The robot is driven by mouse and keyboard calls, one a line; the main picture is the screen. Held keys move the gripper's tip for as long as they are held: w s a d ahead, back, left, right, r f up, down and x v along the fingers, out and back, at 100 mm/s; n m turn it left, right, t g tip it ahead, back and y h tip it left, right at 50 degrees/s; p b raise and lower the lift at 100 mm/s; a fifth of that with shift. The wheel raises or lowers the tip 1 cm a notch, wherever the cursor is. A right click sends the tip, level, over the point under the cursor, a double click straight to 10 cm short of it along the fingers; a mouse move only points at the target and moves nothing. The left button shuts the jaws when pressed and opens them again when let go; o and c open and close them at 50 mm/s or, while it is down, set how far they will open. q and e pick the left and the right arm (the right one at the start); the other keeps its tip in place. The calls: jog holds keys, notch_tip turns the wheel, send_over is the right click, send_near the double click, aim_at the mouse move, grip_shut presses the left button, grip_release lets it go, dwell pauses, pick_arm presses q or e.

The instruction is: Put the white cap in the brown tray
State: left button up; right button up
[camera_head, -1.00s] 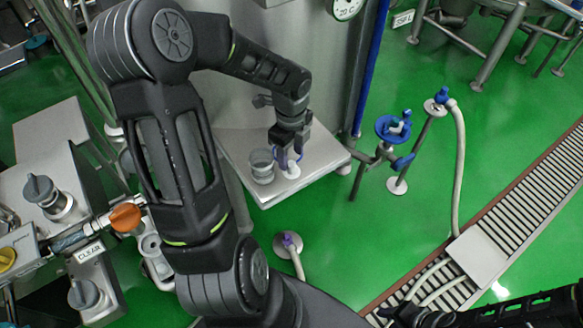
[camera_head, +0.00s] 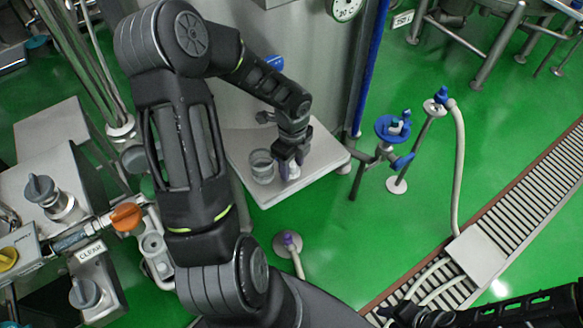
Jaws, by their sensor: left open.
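The white cap (camera_head: 293,176) is on the light grey platform (camera_head: 322,163) beside the steel tank, partly hidden by my left gripper. My left gripper (camera_head: 290,170) points down over the cap, open, with its fingertips close around it; I cannot tell whether they touch it. The dark end of my right arm (camera_head: 400,314) shows at the bottom edge, and its fingers are too dark to make out. I cannot make out a brown tray in this view.
A grey cup-like container (camera_head: 262,166) stands just left of my left gripper on the platform. A blue-topped valve stand (camera_head: 393,128) is to the right. Steel valves and pipes (camera_head: 60,200) crowd the left. A brown-edged floor drain (camera_head: 520,205) runs at the right.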

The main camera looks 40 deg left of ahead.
pick_arm(q)
grip_shut()
dwell(0.6)
